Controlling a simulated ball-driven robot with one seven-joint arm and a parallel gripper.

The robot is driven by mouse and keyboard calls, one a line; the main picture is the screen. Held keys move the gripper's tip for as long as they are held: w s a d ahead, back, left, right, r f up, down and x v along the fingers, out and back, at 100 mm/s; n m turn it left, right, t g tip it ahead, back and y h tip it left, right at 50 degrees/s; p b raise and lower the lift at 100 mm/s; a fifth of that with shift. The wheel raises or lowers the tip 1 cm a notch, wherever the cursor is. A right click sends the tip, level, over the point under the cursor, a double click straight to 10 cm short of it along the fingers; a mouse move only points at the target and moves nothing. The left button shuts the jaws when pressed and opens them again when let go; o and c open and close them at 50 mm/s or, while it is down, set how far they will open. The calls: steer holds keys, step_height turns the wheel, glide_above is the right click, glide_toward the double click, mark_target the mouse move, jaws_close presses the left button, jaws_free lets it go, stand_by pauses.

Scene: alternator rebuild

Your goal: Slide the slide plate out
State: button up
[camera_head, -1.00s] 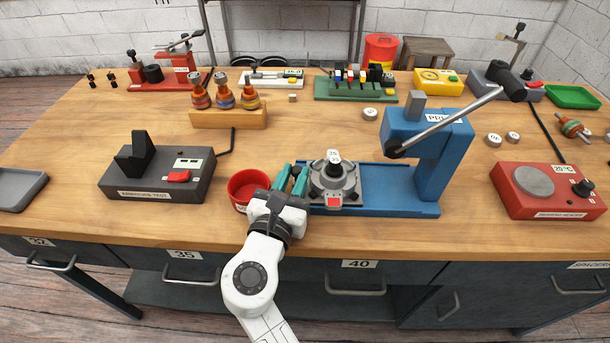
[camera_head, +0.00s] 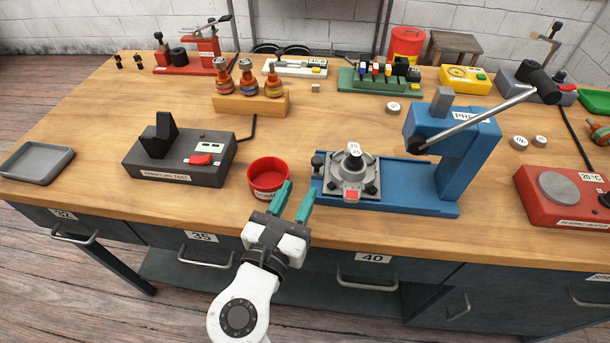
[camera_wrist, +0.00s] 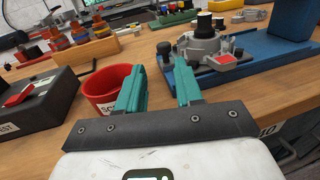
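The blue press (camera_head: 410,190) has a flat bed, on whose left part a grey slide plate (camera_head: 327,193) sits under a round grey housing (camera_head: 353,165). A black knob (camera_head: 318,162) stands at the plate's left end and shows in the wrist view (camera_wrist: 165,50). A red tab (camera_head: 351,195) is at the front. My gripper (camera_head: 296,190) is open and empty, in front and left of the knob, with its teal fingers apart from it. The slide plate's edges are partly hidden by the housing.
A red scrap cup (camera_head: 267,186) stands close to the left of my fingers. A dark armature tester (camera_head: 180,160) is farther left. The press lever (camera_head: 470,120) slants above the bed's right side.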

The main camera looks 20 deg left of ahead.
steer(key=shift+s+d, duration=0.1)
steer(key=shift+s, duration=1.7)
